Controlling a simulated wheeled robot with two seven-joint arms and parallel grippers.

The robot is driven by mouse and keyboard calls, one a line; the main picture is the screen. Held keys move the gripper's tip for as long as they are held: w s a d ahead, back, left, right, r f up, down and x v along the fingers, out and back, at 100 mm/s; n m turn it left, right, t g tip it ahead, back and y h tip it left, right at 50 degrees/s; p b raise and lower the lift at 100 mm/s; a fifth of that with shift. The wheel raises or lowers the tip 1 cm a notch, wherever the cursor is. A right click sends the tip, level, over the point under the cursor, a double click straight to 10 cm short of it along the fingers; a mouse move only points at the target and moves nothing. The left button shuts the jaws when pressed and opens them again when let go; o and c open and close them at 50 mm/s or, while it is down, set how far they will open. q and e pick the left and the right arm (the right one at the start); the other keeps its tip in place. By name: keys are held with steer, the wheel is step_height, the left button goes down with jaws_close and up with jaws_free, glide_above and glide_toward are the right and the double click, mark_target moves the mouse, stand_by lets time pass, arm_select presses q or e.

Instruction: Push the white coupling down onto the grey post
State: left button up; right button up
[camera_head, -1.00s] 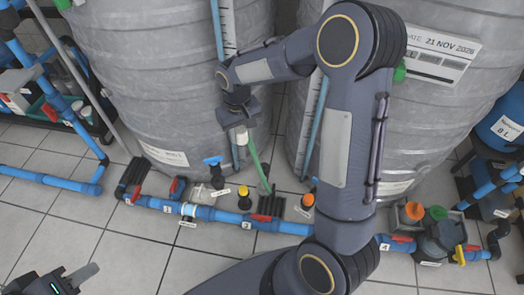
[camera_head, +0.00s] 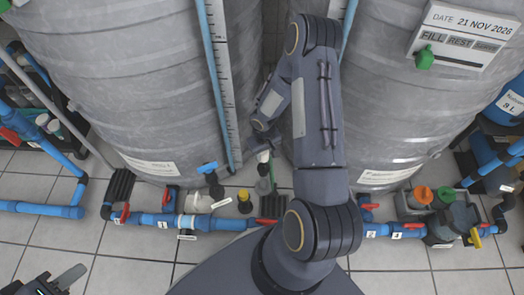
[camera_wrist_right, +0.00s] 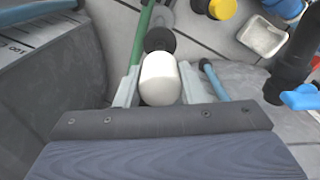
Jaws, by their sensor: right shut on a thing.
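The white coupling (camera_wrist_right: 160,80) is between the two fingers of my right gripper (camera_wrist_right: 160,90), which is shut on it. A dark round end (camera_wrist_right: 160,39) shows just beyond the coupling. In the head view the white coupling (camera_head: 263,156) shows small under my right gripper (camera_head: 262,148), above the floor piping. A grey round piece (camera_head: 262,187), which looks like the grey post, stands just below it. I cannot tell whether they touch. My left gripper (camera_head: 45,284) is at the bottom left corner, partly cut off, with one finger showing, away from the piping.
Two large grey tanks (camera_head: 140,90) stand behind. A blue pipe line (camera_head: 220,223) with red-handled valves runs along the floor. A yellow-capped fitting (camera_head: 244,196) and a blue-handled valve (camera_head: 208,168) stand close by. A green hose (camera_wrist_right: 142,35) runs beside the coupling.

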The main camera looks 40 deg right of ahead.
mark_target(264, 166)
steer(key=shift+f+b, duration=2.1)
steer(key=shift+f, duration=0.8)
steer(key=shift+b, duration=0.4)
steer(key=shift+f+b, duration=0.35)
stand_by(0.4)
steer(key=o, duration=1)
